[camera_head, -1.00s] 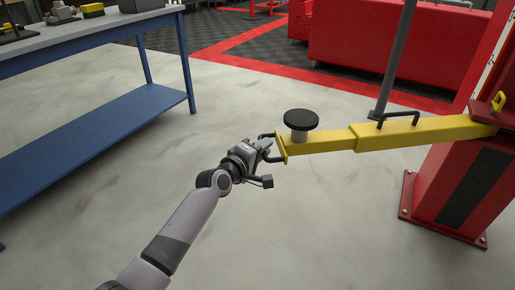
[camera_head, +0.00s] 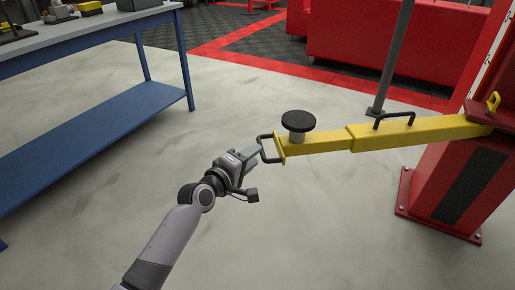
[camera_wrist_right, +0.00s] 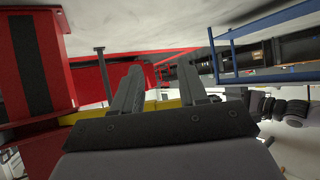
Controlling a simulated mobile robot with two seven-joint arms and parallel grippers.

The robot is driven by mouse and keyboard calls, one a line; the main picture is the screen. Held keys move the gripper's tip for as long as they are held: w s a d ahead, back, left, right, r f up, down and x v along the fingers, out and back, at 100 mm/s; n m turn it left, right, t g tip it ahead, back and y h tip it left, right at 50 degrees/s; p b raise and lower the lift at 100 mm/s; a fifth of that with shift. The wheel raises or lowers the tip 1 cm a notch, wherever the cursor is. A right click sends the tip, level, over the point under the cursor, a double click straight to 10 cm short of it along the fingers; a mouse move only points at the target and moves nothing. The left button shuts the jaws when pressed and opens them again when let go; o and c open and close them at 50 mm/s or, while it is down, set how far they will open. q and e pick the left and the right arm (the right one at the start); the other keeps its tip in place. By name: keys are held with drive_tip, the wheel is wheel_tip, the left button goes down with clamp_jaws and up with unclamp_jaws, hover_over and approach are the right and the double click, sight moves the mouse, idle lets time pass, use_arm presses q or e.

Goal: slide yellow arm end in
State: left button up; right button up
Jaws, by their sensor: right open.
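The yellow lift arm (camera_head: 400,134) reaches left from the red post in the head view. Its narrower end section (camera_head: 318,142) carries a round black pad (camera_head: 298,121) and a dark loop handle (camera_head: 265,149) at its tip. Part of the yellow arm (camera_wrist_right: 165,104) also shows behind the fingers in the right wrist view. My left gripper (camera_head: 255,153) is just left of the loop handle, its fingertips close to it. I cannot tell whether they touch it or how far apart they are. My right gripper (camera_wrist_right: 160,82) is open and seems empty in its wrist view.
The red post (camera_head: 455,190) stands on a bolted base at the right. A grey pole (camera_head: 393,60) rises behind the arm. A blue workbench (camera_head: 90,115) stands at the left. The floor below the arm is clear.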

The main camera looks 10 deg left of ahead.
use_arm(q)
drive_tip(key=shift+v, duration=1)
use_arm(e)
drive_tip(key=shift+s+d+f, duration=0.25)
drive_tip(key=shift+s+f, duration=0.1)
use_arm(q)
drive_tip(key=shift+f, duration=0.1)
drive_tip(key=s+a+f+m+g+y, duration=0.15)
drive_tip(key=s+f+m, duration=0.3)
drive_tip(key=s, duration=0.45)
drive_tip(key=s+a+f+m+g+y, duration=0.15)
drive_tip(key=s+f+m, duration=0.3)
drive_tip(key=s, duration=0.55)
drive_tip(key=s+a+f+m+g+y, duration=0.1)
drive_tip(key=s+a+f+m, duration=0.3)
drive_tip(key=s, duration=0.5)
wheel_tip(320, 180, up, 15)
drive_tip(key=s+a+p, duration=0.1)
drive_tip(key=s+p, duration=0.1)
drive_tip(key=p, duration=1.8)
drive_tip(key=shift+m+y, duration=0.3)
drive_tip(key=shift+m, duration=0.1)
use_arm(e)
wheel_tip(320, 180, up, 15)
drive_tip(key=s+d, duration=0.1)
drive_tip(key=d, duration=0.1)
drive_tip(key=shift+s+d+r+h, duration=0.2)
drive_tip(key=shift+s+h, duration=0.1)
drive_tip(key=shift+h, duration=0.1)
